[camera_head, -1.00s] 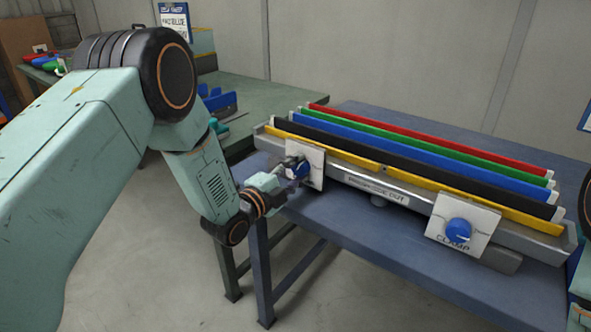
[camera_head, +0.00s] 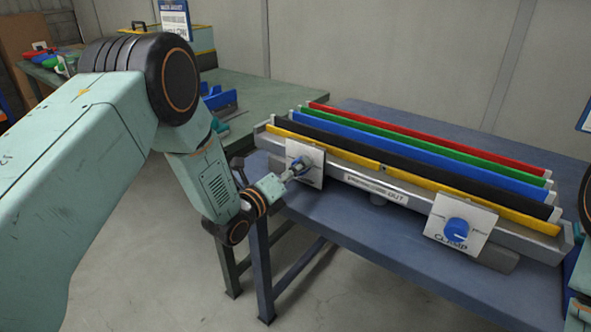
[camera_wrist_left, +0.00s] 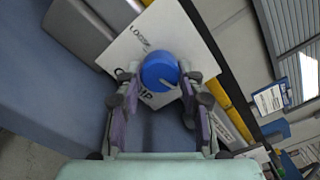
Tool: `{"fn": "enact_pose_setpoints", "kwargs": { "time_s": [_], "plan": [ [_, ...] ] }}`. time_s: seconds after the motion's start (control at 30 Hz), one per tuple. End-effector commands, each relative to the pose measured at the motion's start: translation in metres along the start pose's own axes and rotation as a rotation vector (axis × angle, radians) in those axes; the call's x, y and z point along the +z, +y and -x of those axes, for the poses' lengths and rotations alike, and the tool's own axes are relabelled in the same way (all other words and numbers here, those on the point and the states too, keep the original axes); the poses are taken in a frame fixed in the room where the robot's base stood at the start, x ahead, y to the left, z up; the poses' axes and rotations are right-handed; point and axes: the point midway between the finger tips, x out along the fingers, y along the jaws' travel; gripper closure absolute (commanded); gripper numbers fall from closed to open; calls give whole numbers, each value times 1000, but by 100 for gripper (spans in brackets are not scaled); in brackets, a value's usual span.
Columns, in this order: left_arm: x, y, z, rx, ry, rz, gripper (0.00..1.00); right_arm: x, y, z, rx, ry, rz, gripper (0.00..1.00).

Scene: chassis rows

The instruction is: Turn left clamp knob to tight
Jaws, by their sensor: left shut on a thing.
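The left clamp knob (camera_wrist_left: 160,72) is a blue round dial on a white plate (camera_wrist_left: 119,48) marked with lettering, in part hidden, in the left wrist view. In the head view the knob (camera_head: 301,164) shows in part at the left plate (camera_head: 316,165). My left gripper (camera_wrist_left: 158,78) has a finger on each side of the knob and is shut on it. In the head view my left gripper (camera_head: 292,171) reaches the plate from the left. The right clamp knob (camera_head: 458,231) is blue with a pale line, on a plate lettered CLAMP. My right gripper is not in view.
The fixture holds long bars in yellow (camera_head: 420,180), black, blue, green and red on a blue table (camera_head: 325,218). A green workbench (camera_head: 262,97) with blue parts stands behind my left arm. Part of my right arm shows at the right edge.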

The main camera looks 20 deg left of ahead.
Motion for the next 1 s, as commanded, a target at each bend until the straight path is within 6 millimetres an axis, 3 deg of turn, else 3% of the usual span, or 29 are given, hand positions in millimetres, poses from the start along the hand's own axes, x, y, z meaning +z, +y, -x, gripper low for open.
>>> {"fn": "enact_pose_setpoints", "kwargs": {
  "time_s": [0.4, 0.9, 0.93, 1.0],
  "plan": [
    [3, -2, -2, -6, -7, -162, 93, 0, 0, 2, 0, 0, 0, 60],
    [3, -2, -2, -7, -7, -178, 93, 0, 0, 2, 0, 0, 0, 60],
    [3, -2, -2, -7, -7, -178, 61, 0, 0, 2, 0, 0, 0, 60],
    [3, -2, -2, -6, -6, -177, 55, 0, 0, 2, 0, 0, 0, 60]
  ]
}}
